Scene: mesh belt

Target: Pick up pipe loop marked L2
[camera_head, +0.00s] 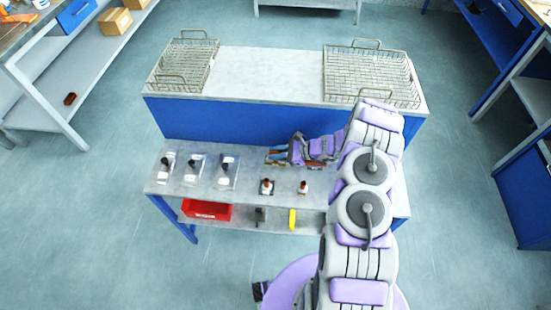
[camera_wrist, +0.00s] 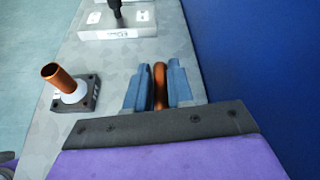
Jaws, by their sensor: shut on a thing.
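My gripper (camera_wrist: 160,88) is shut on a copper pipe loop (camera_wrist: 160,82), with one blue finger on each side of it. In the head view my gripper (camera_head: 274,156) is over the back part of the front bench, beside the blue panel. The fingers and wrist hide most of the loop there. No L2 mark can be read on it. I cannot tell whether the loop still touches the bench.
Copper pipe stubs on dark bases (camera_head: 267,187) (camera_head: 303,188) stand on the grey bench (camera_head: 250,200). Several black-handled blocks (camera_head: 227,172) stand to the left. Two wire mesh baskets (camera_head: 185,65) (camera_head: 370,75) rest on the raised table, with clear surface between them.

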